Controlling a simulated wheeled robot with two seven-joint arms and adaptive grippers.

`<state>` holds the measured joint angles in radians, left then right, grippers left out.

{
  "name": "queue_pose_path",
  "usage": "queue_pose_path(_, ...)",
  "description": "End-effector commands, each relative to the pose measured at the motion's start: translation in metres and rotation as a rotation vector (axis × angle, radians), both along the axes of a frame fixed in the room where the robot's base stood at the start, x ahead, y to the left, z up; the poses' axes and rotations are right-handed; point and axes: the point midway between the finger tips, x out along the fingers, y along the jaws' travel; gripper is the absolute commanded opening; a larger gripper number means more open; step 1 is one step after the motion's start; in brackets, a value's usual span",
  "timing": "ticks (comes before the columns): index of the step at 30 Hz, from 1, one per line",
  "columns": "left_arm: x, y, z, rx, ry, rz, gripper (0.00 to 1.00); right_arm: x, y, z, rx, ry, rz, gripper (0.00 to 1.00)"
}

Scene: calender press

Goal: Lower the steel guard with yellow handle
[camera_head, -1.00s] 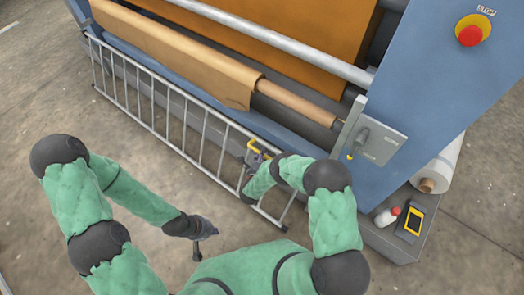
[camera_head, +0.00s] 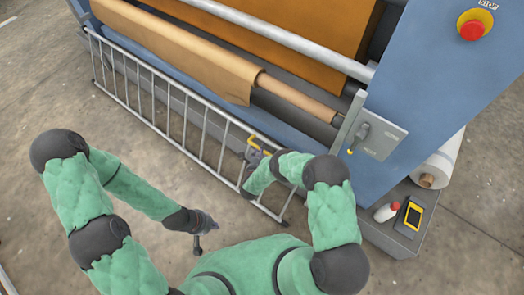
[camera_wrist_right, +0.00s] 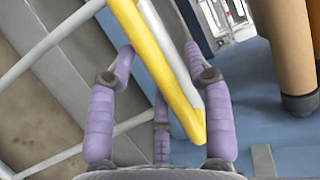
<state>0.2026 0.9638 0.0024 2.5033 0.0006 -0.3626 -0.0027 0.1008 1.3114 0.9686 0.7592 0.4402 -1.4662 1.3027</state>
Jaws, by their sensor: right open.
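The steel guard (camera_head: 175,115) is a barred frame running along the front of the press, leaning outward and down toward the floor. Its yellow handle (camera_head: 258,143) is on the top rail near the right end. My right gripper (camera_head: 252,155) is at the handle. In the right wrist view, the yellow handle (camera_wrist_right: 160,70) passes between the spread purple fingers of my right gripper (camera_wrist_right: 158,55), which are open around it and not closed on it. My left gripper (camera_head: 204,230) hangs over the floor, away from the guard; its fingers are too small to judge.
Behind the guard are the press rollers (camera_head: 300,96) and brown sheet (camera_head: 185,55). To the right are a blue side housing with a red stop button (camera_head: 471,30), a latch plate (camera_head: 377,137), a white roll (camera_head: 437,165), a small bottle (camera_head: 386,212) and a yellow-black device (camera_head: 412,214).

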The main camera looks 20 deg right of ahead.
Motion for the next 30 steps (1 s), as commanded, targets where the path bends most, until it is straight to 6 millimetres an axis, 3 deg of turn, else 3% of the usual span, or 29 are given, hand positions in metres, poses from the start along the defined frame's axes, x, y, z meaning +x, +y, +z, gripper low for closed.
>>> queue_pose_path(5,0.0,0.0,0.0,0.0,0.0,0.0,0.0,-0.011,0.007,0.002,0.0,0.001,0.001,0.51)
queue_pose_path(21,0.0,0.0,0.0,0.0,0.0,0.0,0.0,-0.091,0.052,0.02,0.0,0.001,0.003,0.51)
queue_pose_path(30,0.0,0.0,0.0,0.0,0.0,0.0,0.0,-0.103,0.058,0.022,0.0,0.0,0.0,0.51)
